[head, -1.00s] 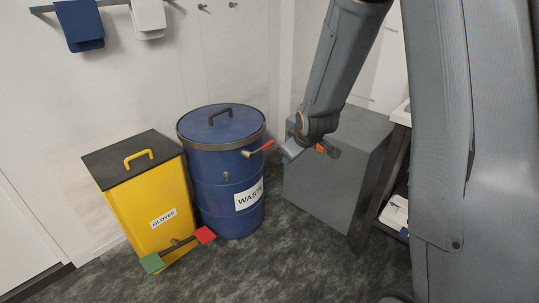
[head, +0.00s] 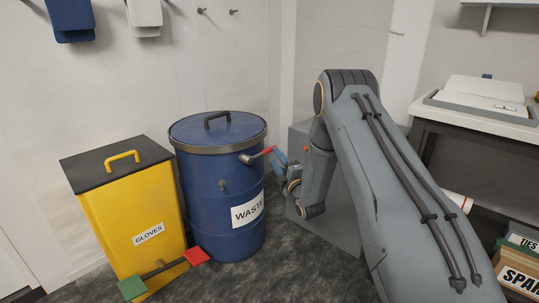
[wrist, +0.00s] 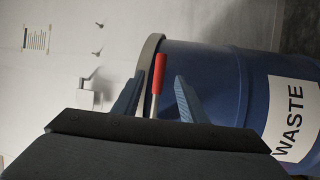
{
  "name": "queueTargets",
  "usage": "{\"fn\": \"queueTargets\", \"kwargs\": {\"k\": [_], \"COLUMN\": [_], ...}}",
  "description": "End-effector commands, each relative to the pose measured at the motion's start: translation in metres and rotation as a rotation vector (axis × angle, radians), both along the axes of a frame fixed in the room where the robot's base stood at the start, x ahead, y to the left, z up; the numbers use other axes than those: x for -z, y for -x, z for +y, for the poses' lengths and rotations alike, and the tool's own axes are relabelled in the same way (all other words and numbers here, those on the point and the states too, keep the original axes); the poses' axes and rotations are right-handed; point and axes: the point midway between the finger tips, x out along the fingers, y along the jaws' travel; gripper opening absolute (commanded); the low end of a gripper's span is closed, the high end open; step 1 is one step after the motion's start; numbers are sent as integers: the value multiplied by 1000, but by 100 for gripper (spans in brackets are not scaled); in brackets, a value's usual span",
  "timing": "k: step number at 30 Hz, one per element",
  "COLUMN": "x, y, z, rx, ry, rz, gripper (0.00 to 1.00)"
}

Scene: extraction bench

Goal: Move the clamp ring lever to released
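The clamp ring lever (head: 257,156) sticks out from the ring's front right, with a red grip. My gripper (head: 276,157) is at the lever's right, close to the red tip. In the wrist view the red lever (wrist: 158,75) shows between the two blue fingertips of my gripper (wrist: 158,92). The fingers are apart, with a gap on each side of the lever. The lever's lower part is hidden behind the gripper body.
A grey cabinet (head: 345,235) is behind my arm. A bench (head: 475,120) stands at the right.

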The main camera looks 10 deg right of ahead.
Motion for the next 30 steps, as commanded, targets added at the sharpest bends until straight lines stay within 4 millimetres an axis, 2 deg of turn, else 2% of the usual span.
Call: {"fn": "queueTargets", "kwargs": {"k": [6,12,23,26,30], "x": [-7,-10,-12,-12,-12], "y": [-34,-55,-61,-61,-61], "z": [9,13,15,15,14], "rx": [-1,1,0,0,0], "ry": [-1,-2,-4,-3,-3], "rz": [-2,1,3,3,3], "gripper": [39,39,39,25,2]}}
